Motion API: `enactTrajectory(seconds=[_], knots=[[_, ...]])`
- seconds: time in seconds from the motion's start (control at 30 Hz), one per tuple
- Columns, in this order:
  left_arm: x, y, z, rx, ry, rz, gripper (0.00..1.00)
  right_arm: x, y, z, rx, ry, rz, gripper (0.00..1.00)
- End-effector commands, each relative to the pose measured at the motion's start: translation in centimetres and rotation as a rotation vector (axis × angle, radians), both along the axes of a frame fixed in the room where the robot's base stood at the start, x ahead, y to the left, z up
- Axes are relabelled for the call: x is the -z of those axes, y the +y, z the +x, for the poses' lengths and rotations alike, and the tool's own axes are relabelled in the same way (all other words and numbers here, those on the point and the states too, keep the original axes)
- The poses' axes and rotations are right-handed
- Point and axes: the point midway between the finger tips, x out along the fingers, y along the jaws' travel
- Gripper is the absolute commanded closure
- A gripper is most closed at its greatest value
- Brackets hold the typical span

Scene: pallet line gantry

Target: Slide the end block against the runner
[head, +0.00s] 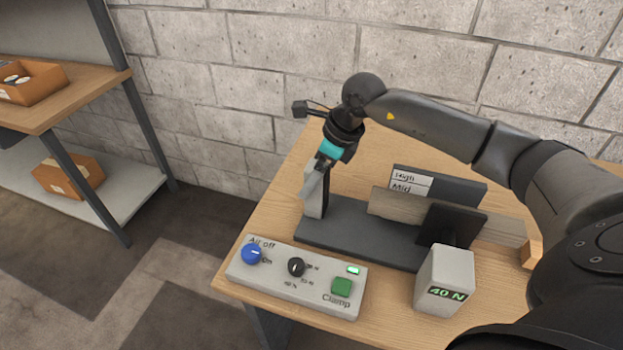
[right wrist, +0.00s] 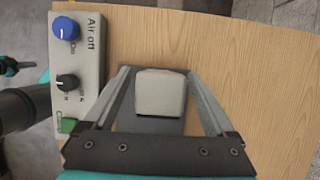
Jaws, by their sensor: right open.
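The pale grey block, apparently the end block (head: 313,207), stands upright at the left end of the dark fixture base (head: 345,229). It also shows in the right wrist view (right wrist: 160,92). The grey-brown wooden bar, apparently the runner (head: 394,205), lies along the fixture to its right, with a gap between them. A dark upright plate (head: 450,227) hides part of the bar. My right gripper (head: 316,190) is open and points down over the pale block. In the right wrist view its fingers (right wrist: 157,72) stand on either side of the block, seemingly apart from it. My left gripper is not in the head view.
A control box (head: 320,290) with a blue knob, a black knob, a lit green lamp and a green Clamp button sits in front. A grey box (head: 446,280) reads 40 N. A level sign (head: 412,181) stands behind. Shelving (head: 75,110) is at left.

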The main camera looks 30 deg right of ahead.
Motion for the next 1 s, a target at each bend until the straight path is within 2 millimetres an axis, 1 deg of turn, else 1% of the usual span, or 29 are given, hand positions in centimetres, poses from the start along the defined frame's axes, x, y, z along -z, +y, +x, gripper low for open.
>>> enactTrajectory(seconds=[0.03, 0.13, 0.4, 0.43, 1.0], knots=[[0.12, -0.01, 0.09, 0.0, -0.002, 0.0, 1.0, 0.53, 0.1, 0.12, 0.001, 0.001, 0.0, 0.1], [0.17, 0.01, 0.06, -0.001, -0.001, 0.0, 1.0, 0.97, 0.25, 0.25, 0.0, 0.002, -0.001, 0.1], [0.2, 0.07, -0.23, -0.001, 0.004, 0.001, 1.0, 1.06, 0.28, 0.3, 0.0, 0.001, -0.001, 0.1], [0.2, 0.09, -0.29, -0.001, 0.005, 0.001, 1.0, 1.06, 0.27, 0.3, 0.0, 0.001, -0.001, 0.11], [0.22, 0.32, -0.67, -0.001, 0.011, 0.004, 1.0, 1.01, 0.25, 0.31, 0.0, 0.001, -0.001, 0.75]])
